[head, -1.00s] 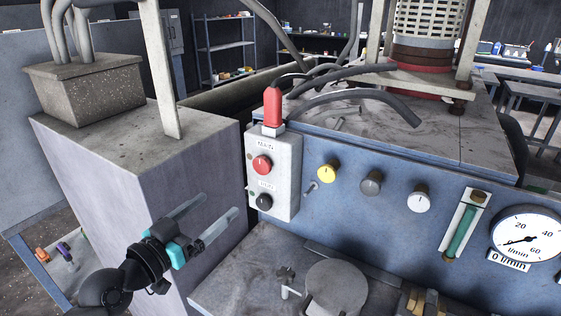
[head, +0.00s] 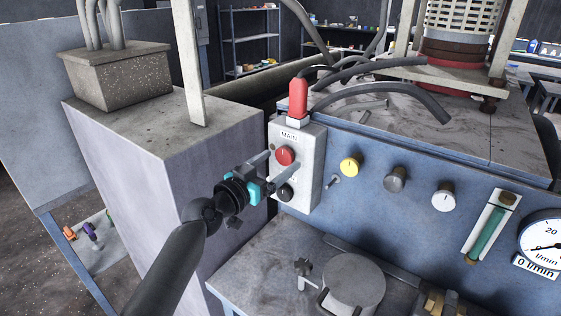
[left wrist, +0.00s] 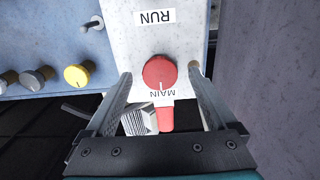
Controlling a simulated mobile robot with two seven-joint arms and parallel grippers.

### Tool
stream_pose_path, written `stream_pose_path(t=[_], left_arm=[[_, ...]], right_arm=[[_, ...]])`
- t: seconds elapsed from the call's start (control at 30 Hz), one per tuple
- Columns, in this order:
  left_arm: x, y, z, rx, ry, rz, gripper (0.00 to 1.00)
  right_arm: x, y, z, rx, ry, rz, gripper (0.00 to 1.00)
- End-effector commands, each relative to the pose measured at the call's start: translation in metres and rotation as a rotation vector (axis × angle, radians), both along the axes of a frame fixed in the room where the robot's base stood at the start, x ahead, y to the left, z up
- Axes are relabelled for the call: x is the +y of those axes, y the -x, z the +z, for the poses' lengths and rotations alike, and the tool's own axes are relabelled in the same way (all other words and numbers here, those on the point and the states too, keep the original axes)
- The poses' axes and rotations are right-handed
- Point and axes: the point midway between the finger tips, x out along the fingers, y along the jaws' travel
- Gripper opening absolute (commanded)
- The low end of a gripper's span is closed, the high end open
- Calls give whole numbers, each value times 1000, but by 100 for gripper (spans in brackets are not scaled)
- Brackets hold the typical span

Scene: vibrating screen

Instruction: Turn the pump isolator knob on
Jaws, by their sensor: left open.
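A white box (head: 312,172) on the blue panel carries a red knob (head: 285,155) labelled MAIN and a black knob (head: 285,193) below it. No label reading pump isolator is legible. My left gripper (head: 279,165) is open in front of the box, its fingers reaching toward the red knob. In the left wrist view, the picture is upside down and the red knob (left wrist: 159,72) sits between the two open fingers. Contact with it cannot be told. A RUN label (left wrist: 154,17) shows there; the black knob does not. My right gripper is not in view.
The panel has a small toggle (head: 333,181), a yellow knob (head: 349,166), a grey knob (head: 395,179) and a white knob (head: 443,197). A grey cabinet (head: 165,160) stands close on the left.

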Motion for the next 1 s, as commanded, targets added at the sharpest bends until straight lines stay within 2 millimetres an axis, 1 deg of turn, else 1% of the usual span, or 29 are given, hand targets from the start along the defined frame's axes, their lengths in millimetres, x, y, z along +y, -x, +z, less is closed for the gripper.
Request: stream_pose_path(t=[0.03,0.2,0.53,0.57,1.0], left_arm=[[-3,-4,0,0,2,0,90],[-9,-12,0,-1,1,0,90],[-11,-14,0,1,1,0,90],[-11,-14,0,1,1,0,89],[-10,-14,0,1,-1,0,39]], right_arm=[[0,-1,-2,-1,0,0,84],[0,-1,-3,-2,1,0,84],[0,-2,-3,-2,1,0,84],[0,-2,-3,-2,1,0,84],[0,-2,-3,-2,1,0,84]])
